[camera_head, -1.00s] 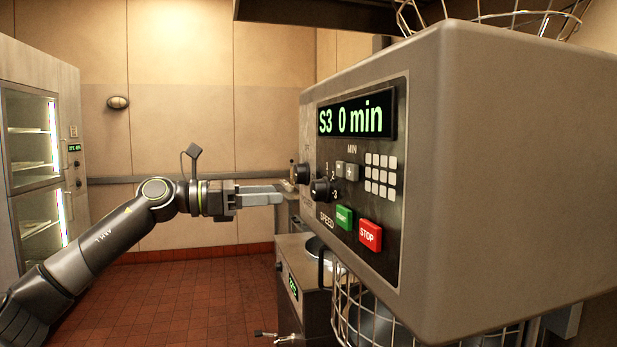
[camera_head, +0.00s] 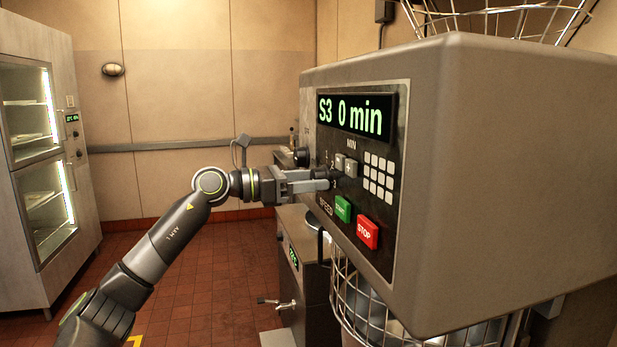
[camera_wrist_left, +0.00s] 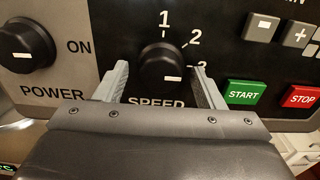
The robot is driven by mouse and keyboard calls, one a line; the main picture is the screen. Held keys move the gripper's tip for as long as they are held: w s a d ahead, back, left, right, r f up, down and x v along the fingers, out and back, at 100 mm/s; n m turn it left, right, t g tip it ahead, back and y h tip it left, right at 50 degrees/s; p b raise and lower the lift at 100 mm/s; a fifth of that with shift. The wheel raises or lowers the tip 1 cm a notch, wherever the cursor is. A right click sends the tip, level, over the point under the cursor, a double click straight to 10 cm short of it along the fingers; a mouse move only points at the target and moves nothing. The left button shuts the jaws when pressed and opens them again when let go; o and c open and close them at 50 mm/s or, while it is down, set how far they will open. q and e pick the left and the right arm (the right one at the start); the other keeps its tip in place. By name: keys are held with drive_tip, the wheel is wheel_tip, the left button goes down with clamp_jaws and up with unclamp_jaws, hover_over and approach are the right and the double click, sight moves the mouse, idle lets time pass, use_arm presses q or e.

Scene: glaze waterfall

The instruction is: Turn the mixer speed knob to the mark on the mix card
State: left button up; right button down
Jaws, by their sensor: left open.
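The black speed knob (camera_wrist_left: 160,66) fills the middle of the left wrist view, ringed by the marks 1, 2 and 3. A white line shows on the lower right of its face. My left gripper (camera_head: 326,180) is open, with one finger on each side of the knob. Whether the fingers touch it I cannot tell. In the head view the fingers largely cover the knob. The mixer display (camera_head: 356,115) reads "S3 0 min". No mix card shows in these views. My right gripper is not in view.
The power knob (camera_wrist_left: 26,46) sits left of the speed knob. The green START button (camera_wrist_left: 243,93) and red STOP button (camera_wrist_left: 302,97) sit to its right. The mixer's wire guard (camera_head: 375,325) is below the panel. A glass-door cabinet (camera_head: 38,160) stands far left.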

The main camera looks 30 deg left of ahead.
use_arm(q)
drive_tip(key=c, duration=1)
drive_tip(key=shift+o, duration=0.2)
drive_tip(key=shift+s+d+n+p, duration=0.1)
drive_tip(key=shift+n+p, duration=2.25)
drive_tip(key=shift+n, duration=1.95)
